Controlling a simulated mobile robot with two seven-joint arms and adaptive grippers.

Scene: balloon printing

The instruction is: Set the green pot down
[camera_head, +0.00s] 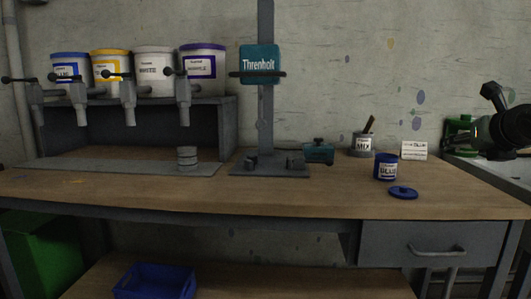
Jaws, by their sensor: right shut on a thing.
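The green pot (456,127) is at the right edge of the wooden workbench, by the light grey surface there. My right gripper (474,139) comes in from the right and is shut on the green pot, partly covering its right side. Whether the pot's base touches the surface below I cannot tell. My left gripper is not in view.
A blue pot (386,169) stands on the workbench (270,192), its blue lid (403,192) lying in front. A mix cup with a stick (363,142), a small white card (414,151) and a teal box (318,153) stand behind. The front middle is clear.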

